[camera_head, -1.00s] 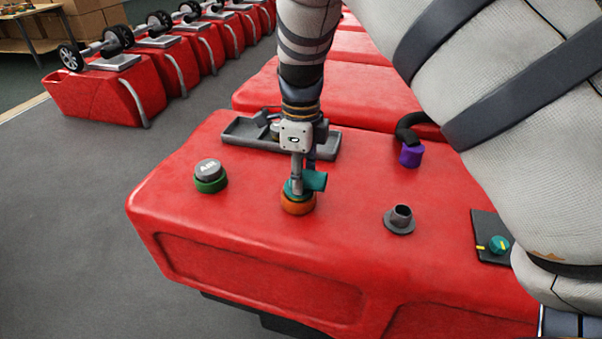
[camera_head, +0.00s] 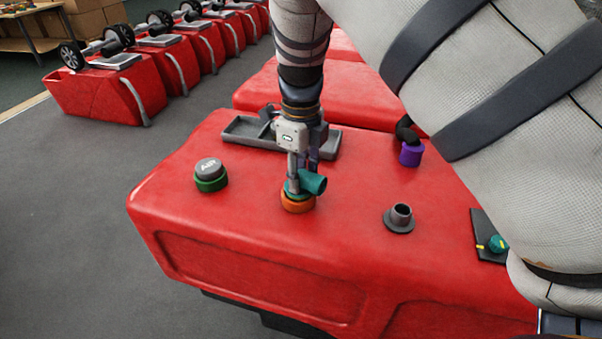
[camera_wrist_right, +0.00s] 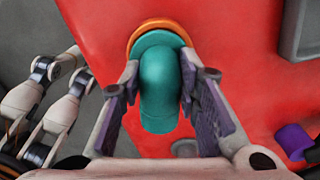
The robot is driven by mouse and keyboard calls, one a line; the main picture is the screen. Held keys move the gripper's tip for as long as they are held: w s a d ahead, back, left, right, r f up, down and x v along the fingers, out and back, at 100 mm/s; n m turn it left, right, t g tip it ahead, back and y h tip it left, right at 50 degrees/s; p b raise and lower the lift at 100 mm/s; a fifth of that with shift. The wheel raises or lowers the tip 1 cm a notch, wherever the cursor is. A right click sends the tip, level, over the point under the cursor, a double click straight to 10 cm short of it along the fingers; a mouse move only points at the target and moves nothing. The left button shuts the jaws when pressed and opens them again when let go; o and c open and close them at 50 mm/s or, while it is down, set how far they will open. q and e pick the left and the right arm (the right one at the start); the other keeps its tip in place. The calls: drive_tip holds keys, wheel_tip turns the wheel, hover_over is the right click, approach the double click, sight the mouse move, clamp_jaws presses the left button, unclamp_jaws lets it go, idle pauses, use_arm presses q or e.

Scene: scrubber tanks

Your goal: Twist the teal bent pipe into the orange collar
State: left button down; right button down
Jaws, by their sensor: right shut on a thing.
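The teal bent pipe (camera_head: 314,182) stands at the orange collar (camera_head: 298,203) on top of the red tank (camera_head: 250,240). My right gripper (camera_head: 299,180) comes down from above and is shut on the pipe. In the right wrist view the pipe (camera_wrist_right: 160,90) lies between the two purple-padded fingers (camera_wrist_right: 160,92), with its bend pointing toward the wrist. Its teal flange sits against the orange collar (camera_wrist_right: 140,30), part of whose ring shows around it. How deep the pipe sits is hidden. My left gripper is not seen in the head view.
A green-based cap (camera_head: 210,176) is left of the collar. A grey tray (camera_head: 245,132) lies behind the gripper. A grey port (camera_head: 400,218), a purple-ended hose (camera_head: 411,154) and a dark panel with a teal knob (camera_head: 496,243) are to the right.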

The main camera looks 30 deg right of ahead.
drive_tip(key=shift+m, duration=0.7)
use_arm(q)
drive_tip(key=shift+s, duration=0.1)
use_arm(e)
drive_tip(key=shift+a+m, duration=0.1)
drive_tip(key=shift+m, duration=1.4)
drive_tip(key=shift+a+m, duration=0.1)
drive_tip(key=shift+m, duration=2.2)
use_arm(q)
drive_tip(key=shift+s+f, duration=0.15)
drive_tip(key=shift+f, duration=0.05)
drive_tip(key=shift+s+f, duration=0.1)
use_arm(e)
drive_tip(key=shift+f, duration=0.45)
drive_tip(key=shift+c, duration=1.2)
unclamp_jaws()
